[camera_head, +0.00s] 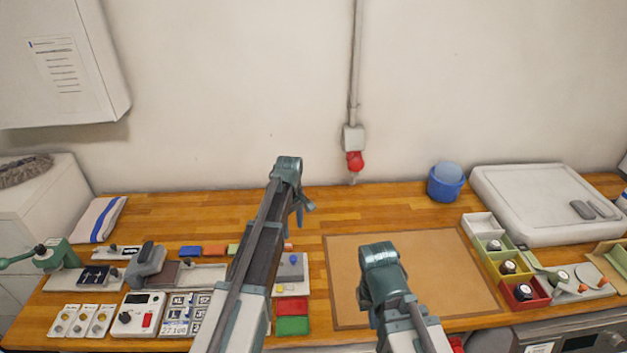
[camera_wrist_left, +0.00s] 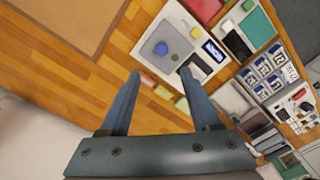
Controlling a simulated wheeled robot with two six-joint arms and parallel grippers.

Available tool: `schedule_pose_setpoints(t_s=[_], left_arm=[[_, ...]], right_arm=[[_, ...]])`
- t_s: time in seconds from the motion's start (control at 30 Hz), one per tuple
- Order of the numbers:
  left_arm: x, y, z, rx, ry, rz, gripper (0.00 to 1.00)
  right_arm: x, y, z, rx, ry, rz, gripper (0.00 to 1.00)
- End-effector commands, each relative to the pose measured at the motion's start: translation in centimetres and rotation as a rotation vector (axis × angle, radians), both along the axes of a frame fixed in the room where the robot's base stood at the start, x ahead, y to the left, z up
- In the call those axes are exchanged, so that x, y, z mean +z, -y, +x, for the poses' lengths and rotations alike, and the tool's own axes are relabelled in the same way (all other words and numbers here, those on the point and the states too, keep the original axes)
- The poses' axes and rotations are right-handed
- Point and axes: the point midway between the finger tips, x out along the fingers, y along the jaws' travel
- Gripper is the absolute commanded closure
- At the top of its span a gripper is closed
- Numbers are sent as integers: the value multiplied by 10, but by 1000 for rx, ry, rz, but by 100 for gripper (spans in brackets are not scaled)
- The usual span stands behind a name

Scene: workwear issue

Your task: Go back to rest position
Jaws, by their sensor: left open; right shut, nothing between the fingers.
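My left gripper (camera_head: 301,213) hangs from the raised left arm above the wooden bench, in the middle of the head view. In the left wrist view its two fingers (camera_wrist_left: 161,73) stand wide apart with nothing between them, over bare wood near several small coloured blocks. My right gripper (camera_head: 373,314) is at the end of the right arm, above the left part of the brown mat. It is shut and empty, and its fingers are mostly hidden by its own wrist.
The brown mat (camera_head: 440,265) is bare where visible. A white panel (camera_head: 287,268) with a blue knob lies beside the left arm, near red and green blocks.

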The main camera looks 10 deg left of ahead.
Motion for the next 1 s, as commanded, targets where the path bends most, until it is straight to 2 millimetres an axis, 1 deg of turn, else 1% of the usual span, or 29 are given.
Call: schedule_pose_setpoints(t_s=[0.07,0.13,0.17,0.23,0.27,0.3,0.37,0.4,0.47,0.5,0.6,0.7,0.8,0.83,0.9,1.0], left_arm=[[-1,1,-2,-6,0,0,36],[-8,8,-10,-41,-2,2,36],[-12,13,-17,-69,-3,4,36],[-27,31,-39,-169,-8,11,36],[-34,40,-51,-227,-11,14,36],[-45,53,-69,-312,-15,20,36],[-62,72,-99,-456,-23,30,36],[-72,84,-118,-554,-29,36,36],[-86,99,-147,-698,-40,43,36],[-96,108,-166,-791,-46,48,36],[-115,124,-207,-1003,-62,60,36],[-129,134,-238,-1172,-75,68,36],[-137,139,-258,-1288,-86,74,36],[-139,140,-262,-1313,-89,76,36],[-140,141,-268,-1351,-93,77,36],[-140,142,-270,-1372,-95,77,36]], right_arm=[[-1,0,0,0,0,0,100],[-8,0,0,0,0,0,100],[-12,0,0,1,0,0,100],[-27,0,0,1,0,0,100],[-34,0,0,2,0,-1,100],[-45,0,0,3,0,-1,100],[-62,0,0,4,1,-1,100],[-72,0,0,5,1,0,100],[-87,0,0,6,1,-1,100],[-96,0,0,7,1,-1,100],[-116,0,0,9,1,-1,100],[-130,0,0,10,1,-2,100],[-139,0,0,11,2,-2,100],[-140,0,0,11,2,-2,100],[-142,0,0,12,2,-2,100],[-141,0,0,12,2,-2,100]])
